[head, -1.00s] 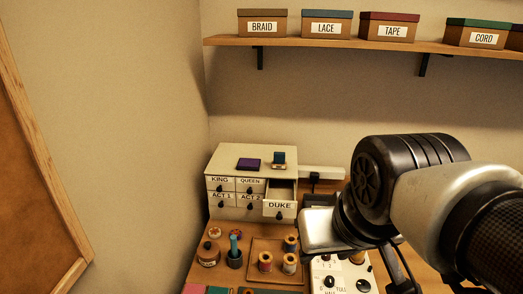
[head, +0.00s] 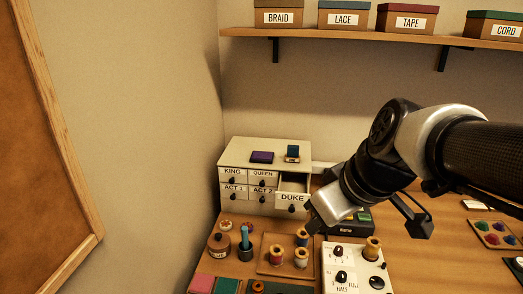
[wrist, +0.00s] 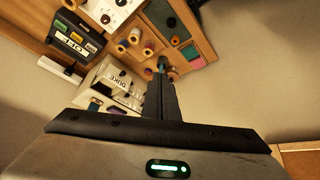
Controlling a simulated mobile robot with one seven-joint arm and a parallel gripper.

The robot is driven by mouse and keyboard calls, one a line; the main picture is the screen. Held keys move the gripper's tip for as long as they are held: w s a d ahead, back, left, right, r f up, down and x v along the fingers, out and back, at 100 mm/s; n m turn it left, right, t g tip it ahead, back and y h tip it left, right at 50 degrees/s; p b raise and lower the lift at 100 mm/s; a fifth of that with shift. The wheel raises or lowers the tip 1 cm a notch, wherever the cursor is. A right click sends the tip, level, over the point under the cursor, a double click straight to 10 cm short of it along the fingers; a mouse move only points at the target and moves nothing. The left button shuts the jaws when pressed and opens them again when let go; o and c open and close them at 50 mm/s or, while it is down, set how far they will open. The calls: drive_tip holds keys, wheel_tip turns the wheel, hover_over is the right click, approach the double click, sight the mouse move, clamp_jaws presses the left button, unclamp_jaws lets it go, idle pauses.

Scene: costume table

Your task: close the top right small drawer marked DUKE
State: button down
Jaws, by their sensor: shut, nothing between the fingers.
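The DUKE drawer (head: 291,200) is the top right small drawer of a cream cabinet (head: 232,152). It sticks out toward the front, and its open inside shows behind the label and dark knob. In the wrist view the DUKE drawer (wrist: 121,86) lies left of my fingers. My gripper (head: 312,218) is shut and empty, just right of and in front of the drawer in the head view. In the wrist view my gripper (wrist: 161,72) shows its dark fingers together. I cannot tell whether it touches anything.
The KING, QUEEN, ACT 1 and ACT 2 drawers look shut. A purple box (head: 262,157) and a small teal-topped item (head: 292,152) lie on the cabinet. Thread spools on a wooden tray (head: 264,268) and a white control box (head: 334,276) stand in front. A shelf (head: 350,38) runs above.

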sight(294, 206)
drive_tip(key=w+f+n+b, duration=0.1)
drive_tip(key=w+f+n, duration=0.3)
drive_tip(key=w+f, duration=0.4)
drive_tip(key=w+d+f+n+t+y+b, duration=0.1)
drive_tip(key=w+f+n+b, duration=0.1)
drive_tip(key=w+f+n, duration=0.3)
drive_tip(key=shift+w+f+y, duration=0.3)
drive_tip(key=shift+w+f, duration=1.75)
drive_tip(key=shift+w, duration=2.9)
drive_tip(key=shift+d, duration=0.1)
drive_tip(key=w+b, duration=0.2)
drive_tip(key=b, duration=0.1)
drive_tip(key=w+f+b, duration=0.1)
drive_tip(key=w, duration=0.1)
drive_tip(key=shift+w+d+b, duration=0.1)
drive_tip(key=shift+d+b, duration=0.3)
drive_tip(key=w, duration=0.2)
drive_tip(key=w+d+b, duration=0.1)
drive_tip(key=w, duration=0.2)
drive_tip(key=w+r+b, duration=0.1)
drive_tip(key=w, duration=0.1)
drive_tip(key=shift+w+d, duration=0.35)
drive_tip(key=shift+w, duration=0.05)
drive_tip(key=shift+w+r, duration=0.15)
drive_tip(key=shift+r, duration=0.05)
